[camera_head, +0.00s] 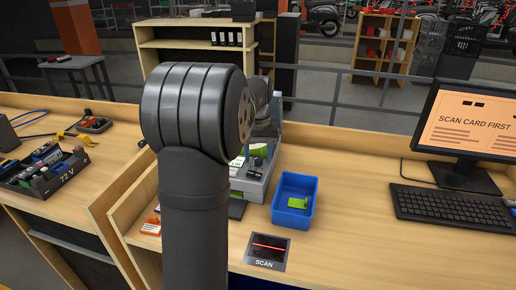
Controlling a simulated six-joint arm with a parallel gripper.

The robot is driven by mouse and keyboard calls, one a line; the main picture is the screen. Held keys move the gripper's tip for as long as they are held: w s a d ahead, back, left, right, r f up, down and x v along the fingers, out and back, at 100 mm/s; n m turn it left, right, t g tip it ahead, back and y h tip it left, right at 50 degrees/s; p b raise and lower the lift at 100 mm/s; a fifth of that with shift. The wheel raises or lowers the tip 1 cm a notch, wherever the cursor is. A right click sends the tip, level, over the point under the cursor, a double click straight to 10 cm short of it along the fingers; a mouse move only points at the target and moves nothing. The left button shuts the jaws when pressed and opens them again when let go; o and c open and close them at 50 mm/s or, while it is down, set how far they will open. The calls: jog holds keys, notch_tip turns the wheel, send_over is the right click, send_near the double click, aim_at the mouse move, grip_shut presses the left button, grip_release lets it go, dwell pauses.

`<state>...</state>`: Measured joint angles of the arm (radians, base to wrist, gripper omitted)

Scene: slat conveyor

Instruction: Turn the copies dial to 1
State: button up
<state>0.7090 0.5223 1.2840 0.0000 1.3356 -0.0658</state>
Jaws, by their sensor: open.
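A grey machine (256,188) stands on the wooden counter, partly covered by my own arm in the foreground. Its upper face has small dark parts and a green area, but I cannot make out the copies dial or any number on it. Another link of my arm shows behind the near one, above the machine. My gripper is hidden behind my arm, so its place relative to the dial cannot be seen.
A blue bin (295,204) with a green item stands right of the machine. A scan pad (267,251) lies in front. A monitor (470,125) reading "SCAN CARD FIRST" and a keyboard (450,206) are at right. Orange cards (151,226) lie at left.

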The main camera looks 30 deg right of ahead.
aim_at(258, 157)
notch_tip(258, 157, up, 17)
jog(key=shift+r, duration=0.2)
dwell(0.7)
notch_tip(258, 157, down, 18)
jog(key=shift+r, duration=0.25)
jog(key=shift+r, duration=0.1)
dwell(0.4)
